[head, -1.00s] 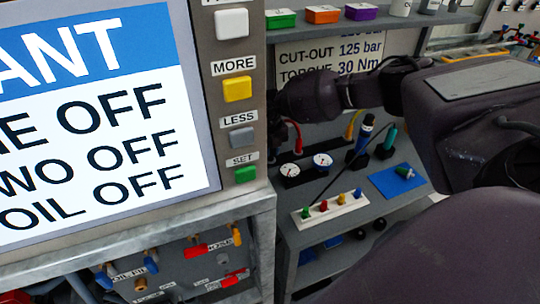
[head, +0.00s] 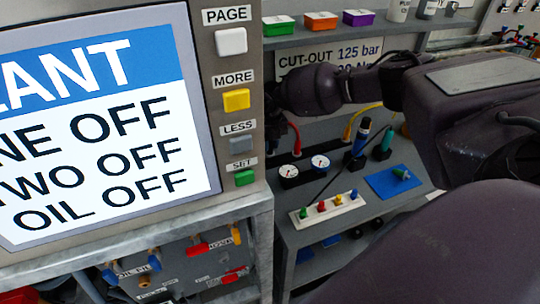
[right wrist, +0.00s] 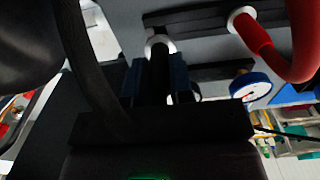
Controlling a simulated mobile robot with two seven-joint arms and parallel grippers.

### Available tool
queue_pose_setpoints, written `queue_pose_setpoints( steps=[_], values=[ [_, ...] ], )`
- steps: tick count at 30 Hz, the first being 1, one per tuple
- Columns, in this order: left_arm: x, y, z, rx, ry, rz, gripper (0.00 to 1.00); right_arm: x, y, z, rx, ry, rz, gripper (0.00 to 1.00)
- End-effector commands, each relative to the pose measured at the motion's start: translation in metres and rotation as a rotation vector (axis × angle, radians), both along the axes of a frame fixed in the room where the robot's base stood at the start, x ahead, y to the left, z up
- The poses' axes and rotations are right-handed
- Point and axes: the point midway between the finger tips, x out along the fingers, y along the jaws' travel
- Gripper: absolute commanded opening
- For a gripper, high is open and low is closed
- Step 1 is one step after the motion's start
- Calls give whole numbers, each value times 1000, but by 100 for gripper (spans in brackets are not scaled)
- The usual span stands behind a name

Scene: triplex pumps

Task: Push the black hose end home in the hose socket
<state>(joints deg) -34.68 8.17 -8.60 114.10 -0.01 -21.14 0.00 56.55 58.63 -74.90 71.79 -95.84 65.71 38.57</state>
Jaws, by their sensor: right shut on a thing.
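My right gripper (right wrist: 157,82) has its blue-padded fingers closed around the black hose end (right wrist: 158,72) in the right wrist view. The hose end points up the picture to a pale ring at the hose socket (right wrist: 160,42) on a dark bar. Its tip meets the ring, but I cannot tell how deep it sits. A black hose length (right wrist: 86,55) curves down at the left. In the head view my right wrist reaches left behind the screen panel's edge, and the fingers, hose end and socket are hidden. My left gripper is not in view.
A red hose (right wrist: 285,50) with a pale collar and a round blue gauge (right wrist: 250,86) are close to the right of the socket. In the head view, the screen panel (head: 237,135) stands left of my wrist. A grey shelf (head: 300,232) below carries gauges and small coloured parts.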

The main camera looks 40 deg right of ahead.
Motion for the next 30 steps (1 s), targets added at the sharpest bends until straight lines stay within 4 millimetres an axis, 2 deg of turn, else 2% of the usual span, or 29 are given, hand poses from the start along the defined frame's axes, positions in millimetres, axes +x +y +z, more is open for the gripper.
queue_pose_setpoints(
  steps=[15, 30],
  values=[
    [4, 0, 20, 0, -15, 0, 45, 0, 0, 23, 1, -1, 0, 0],
    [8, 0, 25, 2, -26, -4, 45, -1, -2, 26, 0, 0, 36, 0]
  ],
)
